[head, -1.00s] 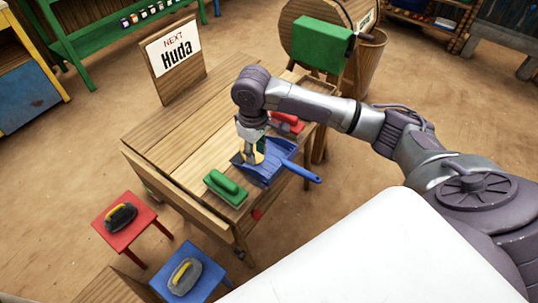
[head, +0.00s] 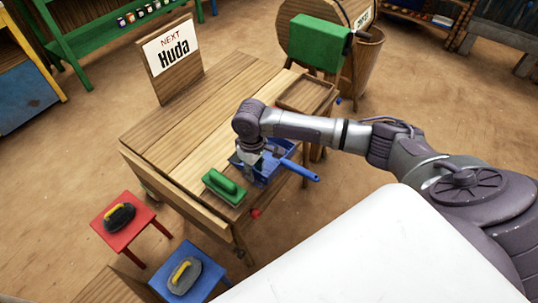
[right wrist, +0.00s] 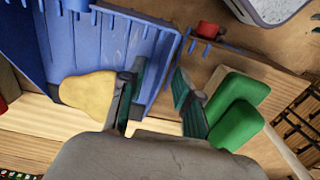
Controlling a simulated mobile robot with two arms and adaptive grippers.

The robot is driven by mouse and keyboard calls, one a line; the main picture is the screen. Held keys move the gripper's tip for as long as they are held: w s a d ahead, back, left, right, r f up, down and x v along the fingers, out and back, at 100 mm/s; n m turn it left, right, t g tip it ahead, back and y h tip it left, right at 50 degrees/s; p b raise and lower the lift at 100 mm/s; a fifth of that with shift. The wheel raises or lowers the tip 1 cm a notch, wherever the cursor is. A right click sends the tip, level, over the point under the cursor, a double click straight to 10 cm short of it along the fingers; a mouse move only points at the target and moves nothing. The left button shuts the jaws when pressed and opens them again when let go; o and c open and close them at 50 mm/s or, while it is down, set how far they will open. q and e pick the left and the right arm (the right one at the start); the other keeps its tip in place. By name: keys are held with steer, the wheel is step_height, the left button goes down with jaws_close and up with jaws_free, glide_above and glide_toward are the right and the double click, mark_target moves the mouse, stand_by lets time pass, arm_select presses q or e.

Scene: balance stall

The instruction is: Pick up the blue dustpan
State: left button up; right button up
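The blue dustpan (head: 284,150) lies on the wooden table near its right edge, its handle (head: 305,172) sticking out past the edge. It also fills the upper left of the right wrist view (right wrist: 125,45). My right gripper (head: 248,166) points down over the near left side of the dustpan. In the right wrist view its fingers (right wrist: 158,95) are apart, with the dustpan's side edge ahead between them. I cannot tell whether they touch it. A yellow piece (right wrist: 85,93) shows at the dustpan in the wrist view. My left gripper is not in view.
A green-backed brush (head: 225,187) lies close beside my right gripper. A wooden tray (head: 293,103) sits at the table's far right. A "Huda" sign (head: 173,55) stands behind. Red (head: 125,214) and blue stools (head: 187,273) stand in front. The table's left part is clear.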

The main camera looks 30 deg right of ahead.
jaws_close()
steer(key=shift+r, duration=0.15)
steer(key=shift+r, duration=0.2)
step_height(320, 180, up, 4)
steer(key=shift+w+f, duration=0.1)
steer(key=s+d+r, duration=0.2)
steer(key=d+r, duration=0.4)
steer(key=d, duration=0.5)
steer(key=shift+s+d+r+b, duration=0.2)
steer(key=shift+r+b, duration=0.1)
steer(key=shift+b, duration=0.1)
steer(key=shift+f, duration=0.1)
